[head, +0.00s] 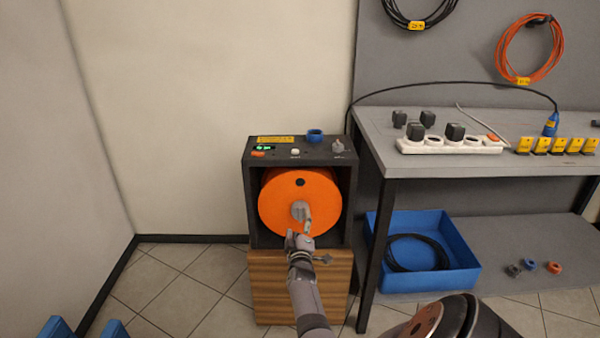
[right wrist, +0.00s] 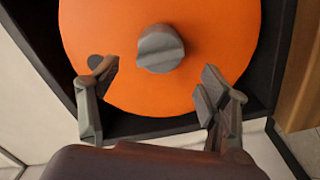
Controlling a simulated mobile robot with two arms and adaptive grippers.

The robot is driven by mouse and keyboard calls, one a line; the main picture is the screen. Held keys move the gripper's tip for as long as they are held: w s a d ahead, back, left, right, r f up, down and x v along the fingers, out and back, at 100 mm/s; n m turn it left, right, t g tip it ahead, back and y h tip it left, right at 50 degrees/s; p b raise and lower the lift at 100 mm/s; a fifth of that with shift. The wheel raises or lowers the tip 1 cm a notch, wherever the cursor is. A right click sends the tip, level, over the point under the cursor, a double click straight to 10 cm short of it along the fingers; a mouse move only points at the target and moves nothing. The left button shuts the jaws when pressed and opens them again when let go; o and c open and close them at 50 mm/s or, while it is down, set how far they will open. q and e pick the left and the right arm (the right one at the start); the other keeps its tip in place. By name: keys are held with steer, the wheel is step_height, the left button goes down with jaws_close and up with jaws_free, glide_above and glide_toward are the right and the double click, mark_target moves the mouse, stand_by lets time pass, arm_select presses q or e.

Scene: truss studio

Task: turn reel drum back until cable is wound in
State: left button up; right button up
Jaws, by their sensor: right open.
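The orange reel drum (head: 277,208) sits in a black open-fronted box (head: 250,200), with a dark hole near its top and a grey hub knob (head: 298,209) at its centre. My right gripper (head: 303,228) is in front of the knob. In the right wrist view the gripper (right wrist: 158,82) is open, its fingers apart on either side below the knob (right wrist: 160,48), with nothing between them. The drum (right wrist: 215,40) fills the background there. A black cable (head: 455,83) runs from beside the box over the bench to a blue plug (head: 551,124). My left gripper is out of view.
The box stands on a wooden base (head: 265,285). On its top are a blue ring (head: 315,135) and small controls. To the right is a grey bench (head: 385,150) with a white power strip (head: 450,147); a blue tray (head: 455,280) with coiled cable lies below.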

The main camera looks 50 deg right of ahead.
steer(key=v, duration=0.6)
stand_by(0.5)
